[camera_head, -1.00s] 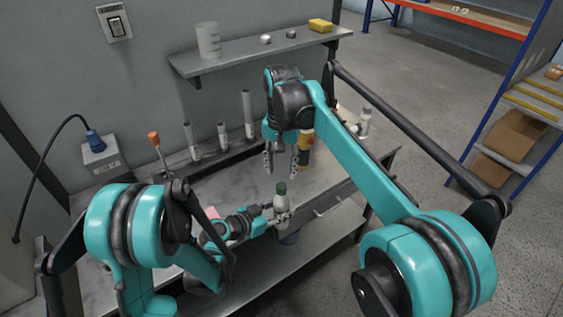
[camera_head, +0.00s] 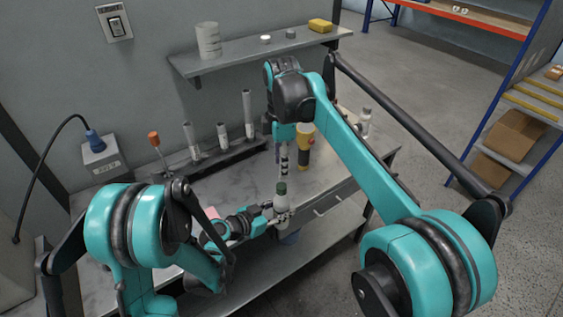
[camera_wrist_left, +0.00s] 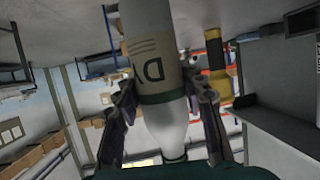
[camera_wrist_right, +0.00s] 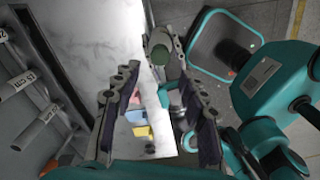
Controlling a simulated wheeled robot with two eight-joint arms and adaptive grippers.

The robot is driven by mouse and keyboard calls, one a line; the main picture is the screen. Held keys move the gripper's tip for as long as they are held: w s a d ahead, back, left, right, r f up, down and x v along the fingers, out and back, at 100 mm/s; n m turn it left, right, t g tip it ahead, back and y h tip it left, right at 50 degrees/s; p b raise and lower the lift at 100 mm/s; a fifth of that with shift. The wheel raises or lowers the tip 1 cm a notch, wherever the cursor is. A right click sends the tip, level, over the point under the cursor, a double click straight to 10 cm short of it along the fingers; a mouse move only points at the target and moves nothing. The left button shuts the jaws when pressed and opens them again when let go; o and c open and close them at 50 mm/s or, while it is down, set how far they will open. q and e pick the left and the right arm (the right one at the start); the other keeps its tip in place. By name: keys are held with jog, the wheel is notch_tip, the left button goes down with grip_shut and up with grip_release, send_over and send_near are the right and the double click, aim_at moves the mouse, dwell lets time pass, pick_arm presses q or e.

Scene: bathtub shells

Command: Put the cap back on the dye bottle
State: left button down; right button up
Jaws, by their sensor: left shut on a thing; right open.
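The white dye bottle (camera_head: 281,203) stands upright over the bench's front edge, held around its body by my shut left gripper (camera_head: 272,216). Its lettering "DY" shows on the bottle (camera_wrist_left: 150,68) in the left wrist view, between the fingers. A dark green cap (camera_head: 281,188) sits on the bottle's top; I cannot tell whether it is tight. My right gripper (camera_head: 280,158) is open and empty, pointing down above the cap and apart from it. In the right wrist view the cap (camera_wrist_right: 160,55) shows beyond the open right fingers (camera_wrist_right: 157,82).
A yellow and black bottle-like object (camera_head: 304,148) stands on the bench close to the right gripper. Several marked tubes (camera_head: 222,137) stand in a dark rack at the back. A small white-grey bottle (camera_head: 365,122) is at the bench's right end. A wall shelf (camera_head: 260,52) hangs above.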

aim_at(281, 185)
dwell(0.4)
jog(key=shift+f, duration=4)
jog(key=shift+c, duration=0.4)
grip_shut()
